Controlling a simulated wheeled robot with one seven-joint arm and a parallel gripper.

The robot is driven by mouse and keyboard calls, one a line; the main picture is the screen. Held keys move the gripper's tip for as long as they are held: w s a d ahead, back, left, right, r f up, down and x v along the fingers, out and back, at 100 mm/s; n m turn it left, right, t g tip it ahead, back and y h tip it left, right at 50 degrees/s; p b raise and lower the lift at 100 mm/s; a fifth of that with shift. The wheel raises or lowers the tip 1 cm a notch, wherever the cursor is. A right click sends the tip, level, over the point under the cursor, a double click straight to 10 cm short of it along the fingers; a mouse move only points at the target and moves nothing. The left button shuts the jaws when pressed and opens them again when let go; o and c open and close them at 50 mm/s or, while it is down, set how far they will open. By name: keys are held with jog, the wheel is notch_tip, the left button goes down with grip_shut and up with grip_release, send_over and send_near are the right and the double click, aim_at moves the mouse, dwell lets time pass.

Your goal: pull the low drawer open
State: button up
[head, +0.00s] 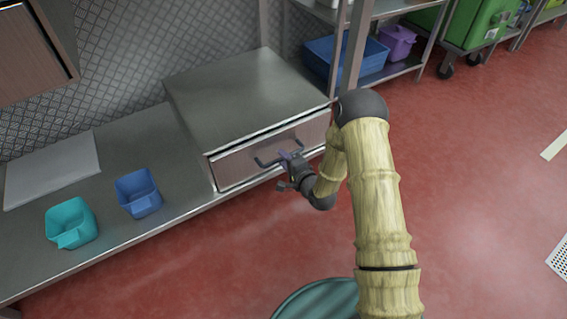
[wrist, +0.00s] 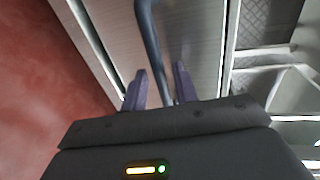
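The low drawer (head: 235,168) is a wood-toned front in a steel cabinet on the counter, and a narrow dark gap runs along its top edge. Its dark bar handle (head: 266,162) crosses the front. In the wrist view the handle (wrist: 149,35) runs down between the two purple fingers of my gripper (wrist: 159,80). The fingers are apart, with a gap visible on each side of the bar. In the head view my gripper (head: 287,157) is at the handle's right part and hides some of it.
A teal container (head: 72,222), a blue container (head: 138,193) and a pale board (head: 52,170) are on the steel counter at left. A shelf rack with a blue bin (head: 345,58) stands right of the cabinet. The red floor before the drawer is mostly clear.

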jog(key=shift+w+a, duration=0.3)
jog(key=shift+w, duration=0.1)
jog(key=shift+d, duration=0.1)
jog(key=shift+c, duration=0.4)
grip_shut()
jog(key=shift+d, duration=0.1)
